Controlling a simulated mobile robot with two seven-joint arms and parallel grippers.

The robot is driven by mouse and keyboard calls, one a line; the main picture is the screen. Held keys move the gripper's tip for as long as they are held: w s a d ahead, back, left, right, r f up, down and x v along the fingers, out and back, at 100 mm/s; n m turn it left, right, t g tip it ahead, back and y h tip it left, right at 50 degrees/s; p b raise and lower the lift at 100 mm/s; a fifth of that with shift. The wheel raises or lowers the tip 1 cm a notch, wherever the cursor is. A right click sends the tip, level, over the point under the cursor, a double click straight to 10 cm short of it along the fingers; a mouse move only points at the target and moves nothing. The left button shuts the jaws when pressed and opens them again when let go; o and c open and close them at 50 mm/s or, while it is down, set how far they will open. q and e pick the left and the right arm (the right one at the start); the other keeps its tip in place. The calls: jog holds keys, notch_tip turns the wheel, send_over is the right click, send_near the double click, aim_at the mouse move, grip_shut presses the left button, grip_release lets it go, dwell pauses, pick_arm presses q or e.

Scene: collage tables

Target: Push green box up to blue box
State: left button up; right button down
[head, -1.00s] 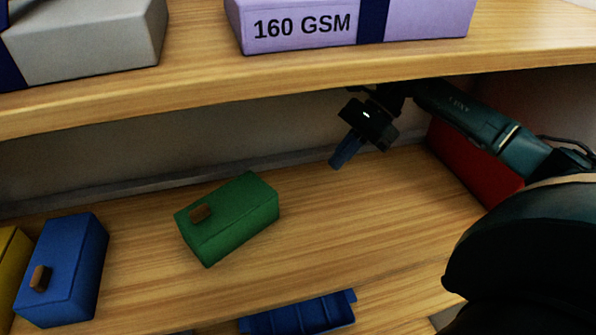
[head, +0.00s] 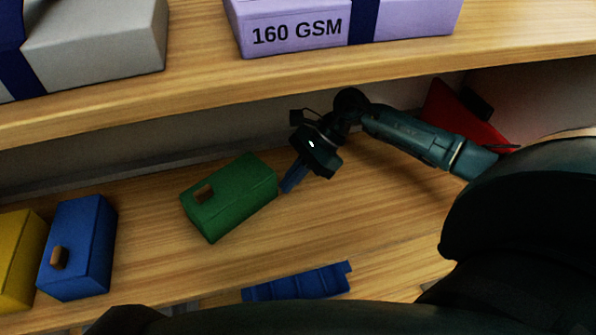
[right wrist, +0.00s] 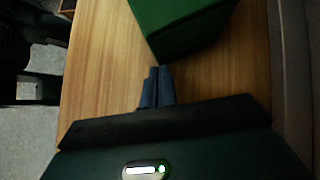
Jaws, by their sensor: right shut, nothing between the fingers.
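The green box (head: 232,203) with a brown knob sits turned at an angle on the lower wooden shelf. The blue box (head: 82,243), also with a brown knob, stands to its left, with bare shelf between the two. My right gripper (head: 287,190) is shut and empty, its blue fingertips at the right side of the green box. In the right wrist view the shut fingers (right wrist: 157,72) point at a corner of the green box (right wrist: 180,25); I cannot tell whether they touch it. My left gripper is not in view.
A yellow box (head: 18,258) stands left of the blue box, close beside it. A blue tray (head: 300,282) lies near the shelf's front. A red object (head: 455,120) is at the back right. The upper shelf (head: 200,92) holds a purple box (head: 410,22) and a grey box (head: 95,45).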

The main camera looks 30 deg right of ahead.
aim_at(272, 184)
jog(key=shift+a, duration=0.1)
jog(key=a+b, duration=0.1)
jog(key=a, duration=0.1)
jog(key=a+b, duration=0.1)
jog(key=a, duration=0.2)
jog(key=shift+a+f, duration=0.2)
jog(key=shift+a, duration=0.05)
jog(key=a+b, duration=0.2)
jog(key=a, duration=0.4)
jog(key=a+b, duration=0.2)
jog(key=a, duration=0.4)
jog(key=shift+w+r, duration=0.15)
jog(key=shift+a+r, duration=0.1)
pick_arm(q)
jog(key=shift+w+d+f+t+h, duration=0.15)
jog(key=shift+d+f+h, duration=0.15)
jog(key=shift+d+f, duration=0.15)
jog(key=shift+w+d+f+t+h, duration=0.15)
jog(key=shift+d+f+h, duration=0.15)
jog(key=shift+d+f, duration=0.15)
